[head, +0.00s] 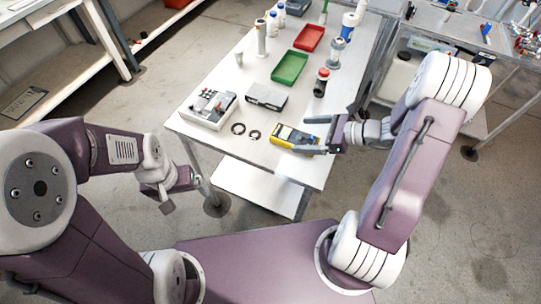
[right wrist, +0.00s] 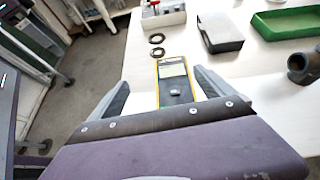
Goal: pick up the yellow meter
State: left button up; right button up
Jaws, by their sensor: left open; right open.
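The yellow meter (head: 292,137) lies on the white table near its front right edge, with a dark face and a grey screen. It also shows in the right wrist view (right wrist: 174,82), lying between the fingers with its near end hidden by my gripper. My right gripper (head: 312,134) is open, its fingers on either side of the meter's right end; I cannot tell whether they touch it. In the right wrist view the open fingers (right wrist: 166,88) show gaps beside the meter. My left gripper (head: 178,190) is open and empty, off the table's front left side.
Two black rings (head: 246,132) lie just left of the meter. A grey-white device (head: 209,107), a dark box (head: 266,97), a green tray (head: 290,67), a red tray (head: 309,38) and a red-capped dark bottle (head: 321,83) stand farther back. The table's front corner (head: 300,178) is clear.

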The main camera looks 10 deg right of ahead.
aim_at(300, 137)
jog(key=shift+m+t, duration=0.3)
jog(key=shift+m, duration=0.1)
jog(key=d, duration=0.1)
jog(key=d+f, duration=0.1)
jog(key=d, duration=0.1)
jog(key=d+f, duration=0.1)
jog(key=d, duration=0.1)
jog(key=shift+s+d, duration=0.15)
jog(key=shift+s, duration=0.2)
jog(key=shift+w+f, duration=0.15)
jog(key=a, duration=0.1)
jog(key=w+a+f, duration=0.1)
jog(key=a, duration=0.1)
jog(key=w+a, duration=0.1)
jog(key=shift+a+f, duration=0.15)
jog(key=shift+f, duration=0.25)
jog(key=x, duration=0.4)
jog(key=shift+w+a+f, duration=0.15)
jog(key=shift+a, duration=0.15)
pick_arm(q)
jog(key=shift+s+d+f, duration=0.1)
jog(key=shift+d+f, duration=0.1)
jog(key=shift+d, duration=1.05)
pick_arm(e)
jog(key=shift+d, duration=0.15)
jog(key=c, duration=1.7)
